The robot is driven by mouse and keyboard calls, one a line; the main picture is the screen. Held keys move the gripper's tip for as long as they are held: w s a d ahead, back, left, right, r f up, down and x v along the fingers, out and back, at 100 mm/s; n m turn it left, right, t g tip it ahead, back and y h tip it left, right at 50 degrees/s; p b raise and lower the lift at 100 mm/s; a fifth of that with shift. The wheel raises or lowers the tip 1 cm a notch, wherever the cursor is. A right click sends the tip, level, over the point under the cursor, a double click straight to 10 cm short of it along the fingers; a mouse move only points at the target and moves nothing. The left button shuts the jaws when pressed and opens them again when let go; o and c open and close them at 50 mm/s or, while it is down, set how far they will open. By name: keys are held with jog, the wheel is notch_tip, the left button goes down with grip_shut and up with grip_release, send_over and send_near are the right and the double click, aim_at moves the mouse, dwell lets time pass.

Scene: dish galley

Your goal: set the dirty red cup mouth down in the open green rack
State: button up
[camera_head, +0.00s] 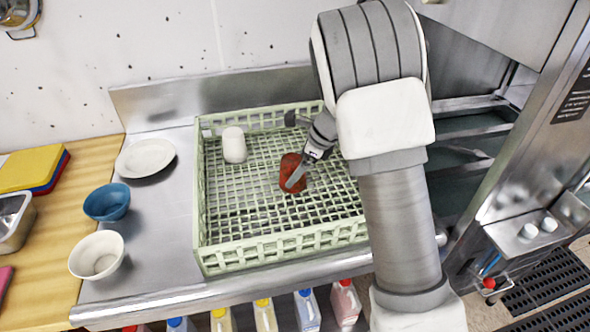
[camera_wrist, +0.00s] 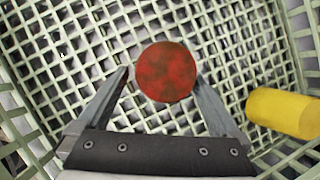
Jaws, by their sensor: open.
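The red cup (camera_head: 287,170) stands in the open green rack (camera_head: 285,245), right of its middle, with dark stains on its side. In the wrist view the cup (camera_wrist: 166,72) shows as a closed, blotchy red disc with no hollow, so its base faces up and its mouth down. My gripper (camera_head: 295,178) is low over the rack at the cup. In the wrist view its two fingers (camera_wrist: 164,76) are open, one on each side of the cup, with a small gap at the left; contact on the right is unclear. The cup's rim is hidden.
A cream cup (camera_head: 234,145) stands at the rack's back left; a yellow cylinder (camera_wrist: 283,112) shows in the wrist view. Left of the rack are a white plate (camera_head: 145,157), a blue bowl (camera_head: 107,202) and a cream bowl (camera_head: 97,255). The rack's front left is empty.

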jog(key=p+v, duration=0.1)
jog(key=v, duration=1.5)
jog(key=shift+p, duration=0.4)
jog(key=shift+s, duration=0.1)
jog(key=s+d+r+n+t+h, duration=0.1)
jog(key=s+d+r+n+h, duration=0.1)
jog(key=s+n, duration=0.8)
jog(key=s+d+r+n+t+h, duration=0.2)
jog(key=s+r+n, duration=0.3)
jog(key=s+n, duration=0.6)
jog(key=s, duration=0.7)
jog(key=shift+s+r+h, duration=0.15)
jog(key=shift+s+h, duration=0.1)
jog(key=shift+h, duration=0.15)
